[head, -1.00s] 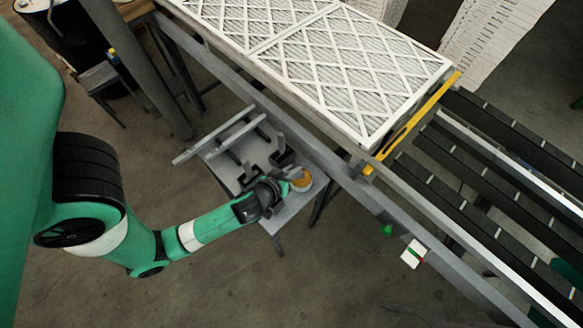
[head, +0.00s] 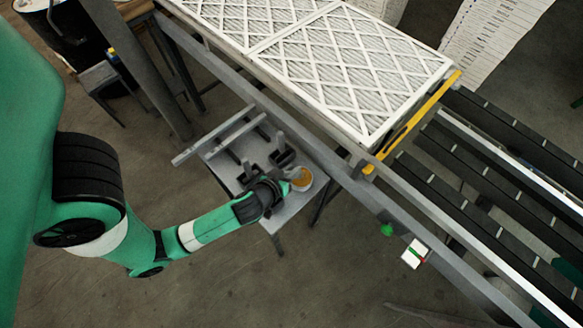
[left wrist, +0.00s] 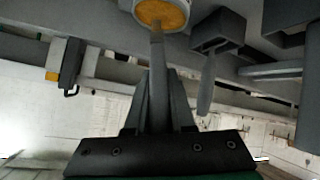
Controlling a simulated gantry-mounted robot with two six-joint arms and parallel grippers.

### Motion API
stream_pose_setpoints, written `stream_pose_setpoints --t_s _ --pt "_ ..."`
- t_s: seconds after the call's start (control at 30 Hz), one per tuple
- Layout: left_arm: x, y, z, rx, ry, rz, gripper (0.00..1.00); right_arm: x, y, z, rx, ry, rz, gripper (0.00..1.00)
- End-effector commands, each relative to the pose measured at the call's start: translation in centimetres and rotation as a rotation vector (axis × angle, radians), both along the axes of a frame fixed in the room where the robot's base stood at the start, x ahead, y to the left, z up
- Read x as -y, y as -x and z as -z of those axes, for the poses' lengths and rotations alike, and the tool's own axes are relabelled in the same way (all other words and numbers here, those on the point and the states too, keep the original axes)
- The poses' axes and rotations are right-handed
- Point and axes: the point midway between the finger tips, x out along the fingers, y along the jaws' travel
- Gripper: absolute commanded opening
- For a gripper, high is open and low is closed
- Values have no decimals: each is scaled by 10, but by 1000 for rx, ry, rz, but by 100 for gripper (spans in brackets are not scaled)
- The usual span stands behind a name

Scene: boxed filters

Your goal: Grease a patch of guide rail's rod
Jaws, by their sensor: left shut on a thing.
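My left gripper (head: 280,187) is over the small grey stand, right beside a round pot of orange grease (head: 301,179). In the left wrist view it (left wrist: 158,100) is shut on a slim grey tool (left wrist: 157,58), seemingly a brush by its handle. The tool's far end reaches the rim of the grease pot (left wrist: 163,13); its tip is hard to make out. A guide rail with two parallel grey rods (head: 222,137) lies at the stand's far left end. My right gripper is not in view.
Dark holder blocks (head: 283,157) stand on the grey stand (head: 290,207); in the left wrist view one block (left wrist: 217,30) has a grey handle. A conveyor frame with a large pleated filter (head: 350,70) is close behind. Open floor lies in front.

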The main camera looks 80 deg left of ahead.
Motion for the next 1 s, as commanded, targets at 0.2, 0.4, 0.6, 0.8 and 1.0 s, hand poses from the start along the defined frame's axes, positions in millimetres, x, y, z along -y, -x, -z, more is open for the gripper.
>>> stream_pose_setpoints --t_s 0.2,0.4,0.6,0.8,1.0 --pt "0 1 3 -6 3 -1 0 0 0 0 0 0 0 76" --pt "0 1 3 -7 3 -2 0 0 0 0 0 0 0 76" --pt "0 1 -7 -7 3 -2 0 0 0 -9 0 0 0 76" --pt "0 1 -28 -5 2 -1 0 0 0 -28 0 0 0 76" --pt "0 1 -47 -3 2 -1 0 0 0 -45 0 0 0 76"
